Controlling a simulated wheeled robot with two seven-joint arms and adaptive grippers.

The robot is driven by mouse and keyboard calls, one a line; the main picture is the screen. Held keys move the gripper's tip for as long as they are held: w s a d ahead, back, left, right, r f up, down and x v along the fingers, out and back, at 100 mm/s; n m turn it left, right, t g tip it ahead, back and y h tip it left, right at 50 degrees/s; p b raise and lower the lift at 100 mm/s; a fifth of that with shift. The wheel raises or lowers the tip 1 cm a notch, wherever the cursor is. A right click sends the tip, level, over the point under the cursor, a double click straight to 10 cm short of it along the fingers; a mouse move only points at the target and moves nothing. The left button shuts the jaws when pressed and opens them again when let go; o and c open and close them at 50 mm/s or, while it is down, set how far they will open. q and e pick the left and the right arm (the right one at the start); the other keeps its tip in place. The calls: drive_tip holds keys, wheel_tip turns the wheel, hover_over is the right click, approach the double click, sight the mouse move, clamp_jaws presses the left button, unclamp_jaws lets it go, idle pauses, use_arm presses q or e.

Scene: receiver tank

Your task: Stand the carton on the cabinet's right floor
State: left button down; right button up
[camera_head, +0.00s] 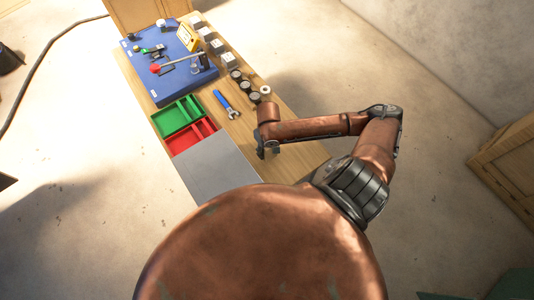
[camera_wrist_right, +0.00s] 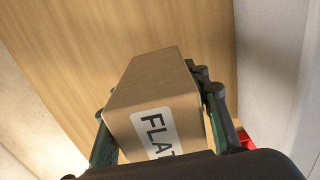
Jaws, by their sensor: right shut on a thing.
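The carton (camera_wrist_right: 150,82) is a brown box with a white label whose visible letters read "FLA". In the right wrist view it lies between the two fingers of my right gripper (camera_wrist_right: 156,98), which is shut on it. The wooden tabletop (camera_wrist_right: 195,25) is behind it. In the head view my right gripper (camera_head: 267,151) is over the near part of the table, and the carton cannot be made out there. A panelled wooden piece (camera_head: 512,165) at the right edge may be the cabinet; its inside is hidden. My left gripper is out of view.
The table holds a blue board (camera_head: 170,80) with a lever fixture, a green tray (camera_head: 177,117), a red tray (camera_head: 192,137), a grey plate (camera_head: 215,170) and a blue-handled wrench (camera_head: 227,105). Several blocks and dark cylinders line its right side. Floor between table and wooden piece is clear.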

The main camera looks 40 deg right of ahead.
wheel_tip(320, 180, down, 2)
drive_tip(key=shift+s+f, duration=0.15)
drive_tip(key=shift+f, duration=0.45)
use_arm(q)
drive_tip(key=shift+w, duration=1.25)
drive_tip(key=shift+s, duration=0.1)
use_arm(e)
drive_tip(key=shift+f, duration=0.1)
drive_tip(key=o, duration=0.8)
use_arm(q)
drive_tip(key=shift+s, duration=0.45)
use_arm(e)
drive_tip(key=o, duration=0.4)
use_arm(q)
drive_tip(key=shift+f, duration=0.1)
use_arm(e)
drive_tip(key=shift+o, duration=0.2)
